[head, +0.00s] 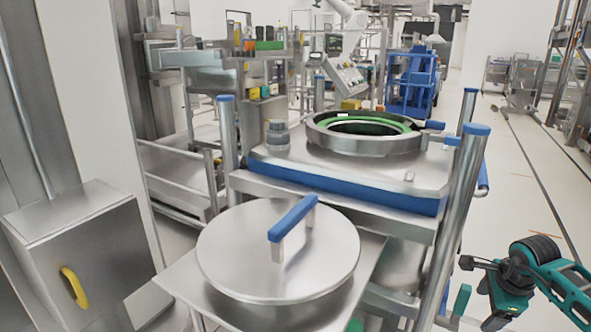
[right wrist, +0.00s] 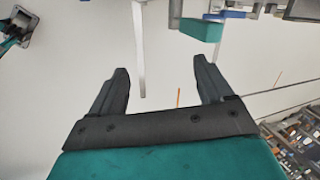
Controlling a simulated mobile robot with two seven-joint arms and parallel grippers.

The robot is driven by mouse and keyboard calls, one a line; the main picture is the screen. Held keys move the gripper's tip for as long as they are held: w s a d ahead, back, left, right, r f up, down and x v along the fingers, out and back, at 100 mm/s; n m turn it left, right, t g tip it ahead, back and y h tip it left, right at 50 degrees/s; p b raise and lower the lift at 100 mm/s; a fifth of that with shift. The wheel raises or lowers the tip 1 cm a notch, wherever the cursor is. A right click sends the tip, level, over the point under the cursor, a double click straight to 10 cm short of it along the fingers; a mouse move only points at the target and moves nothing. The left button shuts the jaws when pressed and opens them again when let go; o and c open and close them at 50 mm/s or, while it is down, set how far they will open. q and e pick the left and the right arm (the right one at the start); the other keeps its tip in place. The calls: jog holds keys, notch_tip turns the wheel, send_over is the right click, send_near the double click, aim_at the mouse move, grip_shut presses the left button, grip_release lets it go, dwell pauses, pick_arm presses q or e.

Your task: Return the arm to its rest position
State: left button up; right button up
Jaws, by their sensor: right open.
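My right gripper (head: 466,277) is at the lower right of the head view, beside the steel cart and apart from it. In the right wrist view its two dark fingers (right wrist: 163,90) are spread wide with nothing between them. My left gripper is not in the head view. A round steel lid (head: 230,250) with a blue-topped handle (head: 292,217) lies flat on a steel shelf at the front of the cart. My right gripper is to the right of this lid and not touching it.
The steel cart (head: 345,196) has upright posts with blue caps (head: 462,190) and a round opening with a green ring (head: 366,128). A steel box with a yellow handle (head: 74,287) stands at the left. The floor at the right (head: 520,200) is clear.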

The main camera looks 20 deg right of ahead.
jog(key=w+a+r+m+t+y, duration=0.2)
jog(key=a+m+t+y, duration=0.3)
jog(key=a, duration=0.6)
jog(key=w+a+r+m+t+y, duration=0.1)
jog(key=w+a+m+t+y, duration=0.2)
jog(key=a+m, duration=0.6)
jog(key=s+a+f+m+g+h, duration=0.15)
jog(key=s+f+m, duration=0.35)
jog(key=m, duration=0.6)
jog(key=s+f+m+h, duration=0.3)
jog(key=s+f+m, duration=0.25)
jog(key=m, duration=0.45)
pick_arm(q)
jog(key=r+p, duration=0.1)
jog(key=p, duration=0.1)
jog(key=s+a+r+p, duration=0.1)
jog(key=p, duration=0.1)
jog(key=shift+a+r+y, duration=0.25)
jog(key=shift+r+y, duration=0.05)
pick_arm(e)
jog(key=s+a+m+t, duration=0.1)
jog(key=a+m, duration=0.8)
jog(key=a, duration=0.6)
jog(key=shift+a+r, duration=0.2)
jog(key=shift+r, duration=0.25)
